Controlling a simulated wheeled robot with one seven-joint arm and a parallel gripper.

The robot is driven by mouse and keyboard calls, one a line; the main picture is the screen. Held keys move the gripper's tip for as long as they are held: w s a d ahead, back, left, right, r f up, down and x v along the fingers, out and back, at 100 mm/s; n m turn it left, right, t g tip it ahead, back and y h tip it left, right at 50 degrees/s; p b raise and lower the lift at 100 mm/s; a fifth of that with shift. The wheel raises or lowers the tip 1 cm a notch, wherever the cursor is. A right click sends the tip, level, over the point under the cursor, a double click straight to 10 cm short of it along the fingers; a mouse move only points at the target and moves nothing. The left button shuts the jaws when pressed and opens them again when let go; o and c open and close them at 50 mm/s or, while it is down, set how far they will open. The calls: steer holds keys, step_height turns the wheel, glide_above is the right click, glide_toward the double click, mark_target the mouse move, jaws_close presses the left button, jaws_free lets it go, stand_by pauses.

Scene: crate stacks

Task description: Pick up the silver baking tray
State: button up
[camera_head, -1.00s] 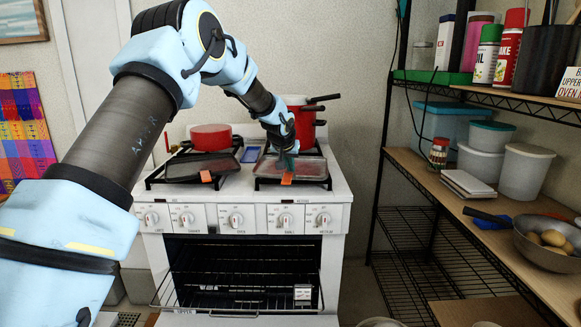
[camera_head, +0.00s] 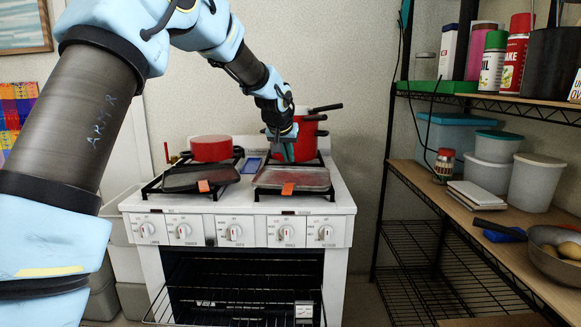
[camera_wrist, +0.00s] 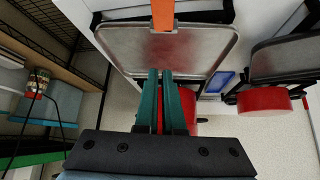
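The silver baking tray (camera_head: 292,178) lies flat on the right front burner of the white stove, with an orange tag on its front edge. In the wrist view the tray (camera_wrist: 150,45) fills the upper middle. My gripper (camera_head: 283,157) is over the tray's back edge, in front of the red pot. In the wrist view its two teal fingers (camera_wrist: 160,72) overlap the tray's rim, with a narrow gap and nothing seen between them. I cannot tell whether the fingers touch the tray.
A dark tray (camera_head: 200,177) with an orange tag lies on the left burner. A red pan (camera_head: 211,148) and a red pot (camera_head: 306,130) stand behind. The oven (camera_head: 240,285) is open below. A loaded shelf rack (camera_head: 500,225) stands on the right.

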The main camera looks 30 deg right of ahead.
mark_target(288, 187)
steer(key=o, duration=0.6)
steer(key=s+a+r+n+g+y+p, duration=0.1)
steer(key=s+a+y, duration=0.1)
steer(key=s, duration=0.3)
steer(key=shift+a+r+g, duration=0.3)
steer(key=shift+a, duration=0.25)
steer(key=shift+o, duration=0.7)
steer(key=shift+s+a+f, duration=0.1)
steer(key=shift+s+f, duration=0.1)
steer(key=shift+f, duration=0.1)
steer(key=shift+o, duration=1.4)
steer(key=f, duration=0.1)
steer(key=w+f, duration=0.1)
steer(key=f+p, duration=0.1)
steer(key=shift+w+d+f+y, duration=0.15)
steer(key=shift+d+f+y, duration=0.15)
steer(key=shift+d, duration=0.1)
steer(key=p+x, duration=0.2)
steer(key=x, duration=0.3)
steer(key=shift+w+d+p, duration=0.1)
steer(key=shift+p, duration=0.2)
steer(key=shift+w+d+f, duration=0.1)
steer(key=shift+w+f, duration=0.05)
steer(key=shift+f, duration=0.4)
steer(key=shift+f, duration=0.25)
steer(key=shift+c, duration=0.3)
